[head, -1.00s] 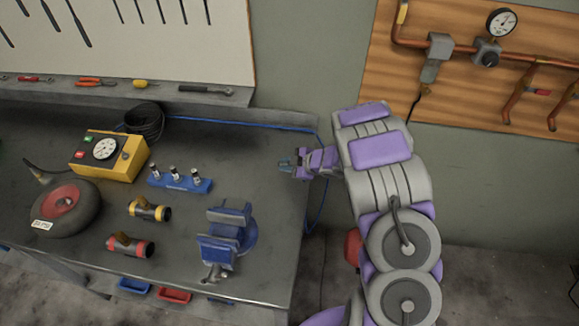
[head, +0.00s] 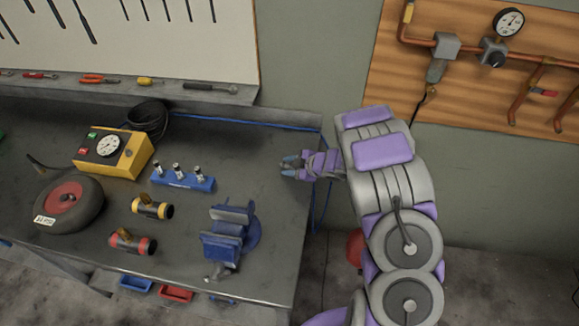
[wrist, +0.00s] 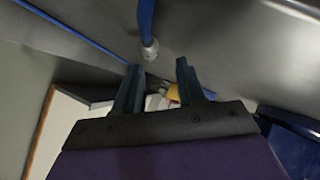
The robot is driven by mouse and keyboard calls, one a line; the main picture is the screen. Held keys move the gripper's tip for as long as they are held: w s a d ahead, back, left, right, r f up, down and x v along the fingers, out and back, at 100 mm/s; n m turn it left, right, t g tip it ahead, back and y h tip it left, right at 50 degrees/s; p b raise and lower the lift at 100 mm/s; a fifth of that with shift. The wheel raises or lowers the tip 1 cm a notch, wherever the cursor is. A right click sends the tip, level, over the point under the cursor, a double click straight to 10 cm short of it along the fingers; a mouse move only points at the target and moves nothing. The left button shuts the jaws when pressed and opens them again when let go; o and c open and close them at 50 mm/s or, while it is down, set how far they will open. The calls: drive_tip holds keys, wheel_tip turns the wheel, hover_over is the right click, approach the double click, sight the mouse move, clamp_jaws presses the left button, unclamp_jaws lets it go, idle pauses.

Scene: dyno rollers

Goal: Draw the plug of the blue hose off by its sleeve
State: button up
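The blue hose (head: 235,123) runs along the back of the workbench and hangs down past its right edge. In the wrist view a length of blue hose (wrist: 146,14) ends in a pale grey fitting (wrist: 150,50), which looks like the plug or its sleeve. My gripper (head: 286,166) is over the right end of the bench. In the wrist view my gripper (wrist: 159,65) is open, its two dark fingers apart with nothing held. The pale fitting appears just beyond the fingertips, nearer the left finger. I cannot tell what the fitting is seated in.
A blue vise (head: 228,238), a blue rack (head: 183,179), a yellow gauge box (head: 113,153) and a wheel (head: 68,205) stand on the bench. A copper pipe panel (head: 450,75) hangs on the wall at right. The bench between rack and gripper is clear.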

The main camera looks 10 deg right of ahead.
drive_tip(key=shift+s+f, duration=0.2)
drive_tip(key=p+v, duration=0.3)
drive_tip(key=v, duration=1.4)
drive_tip(key=shift+r, duration=0.25)
drive_tip(key=shift+d, duration=0.1)
